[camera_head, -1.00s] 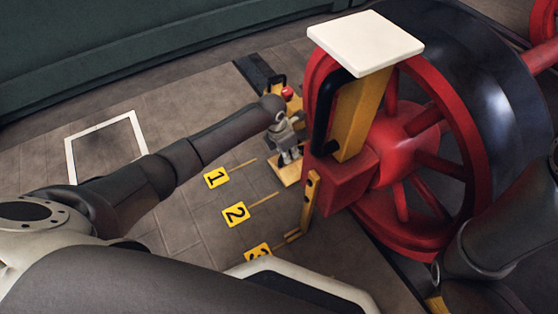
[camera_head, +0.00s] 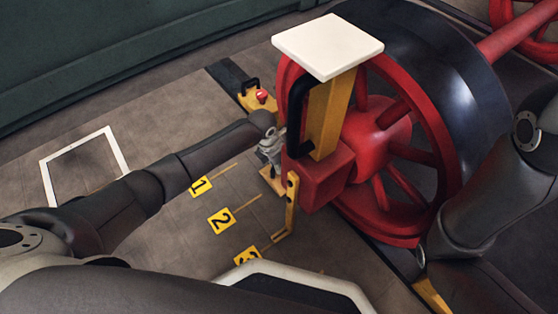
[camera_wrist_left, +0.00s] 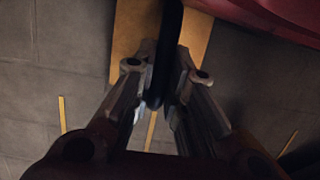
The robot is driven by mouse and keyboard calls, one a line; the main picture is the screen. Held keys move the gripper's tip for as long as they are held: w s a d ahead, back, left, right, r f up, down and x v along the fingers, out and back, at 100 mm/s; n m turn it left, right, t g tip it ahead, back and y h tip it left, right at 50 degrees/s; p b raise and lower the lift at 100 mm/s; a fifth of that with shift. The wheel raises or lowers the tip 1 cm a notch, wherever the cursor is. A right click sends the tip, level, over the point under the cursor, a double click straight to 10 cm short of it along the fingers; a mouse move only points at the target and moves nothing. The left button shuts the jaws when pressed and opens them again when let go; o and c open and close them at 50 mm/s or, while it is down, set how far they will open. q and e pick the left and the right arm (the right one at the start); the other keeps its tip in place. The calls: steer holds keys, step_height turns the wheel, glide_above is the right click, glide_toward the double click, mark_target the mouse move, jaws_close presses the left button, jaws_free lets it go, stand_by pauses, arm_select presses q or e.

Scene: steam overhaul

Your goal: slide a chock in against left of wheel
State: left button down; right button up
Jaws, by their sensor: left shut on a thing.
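The red wheel (camera_head: 436,131) stands at the right of the head view. A small part of this chock (camera_head: 270,181) shows below the gripper in the head view. Whether the chock touches the wheel is hidden. My right arm comes in at the right, but its gripper does not show.
A yellow piece with a black handle and red knob (camera_head: 262,96) sits on a dark rail beyond my left gripper. A white plate (camera_head: 327,45) tops the yellow post (camera_head: 330,115). Floor tags "1" (camera_head: 200,186) and "2" (camera_head: 220,221) lie on open floor, left.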

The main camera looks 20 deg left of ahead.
arm_select(q)
steer(key=shift+w+r, duration=0.1)
stand_by(0.3)
steer(key=c, duration=1.4)
jaws_free()
steer(key=shift+c, duration=0.2)
steer(key=shift+o, duration=0.5)
steer(key=shift+f, duration=0.2)
steer(key=o, duration=0.6)
steer(key=shift+r, duration=0.1)
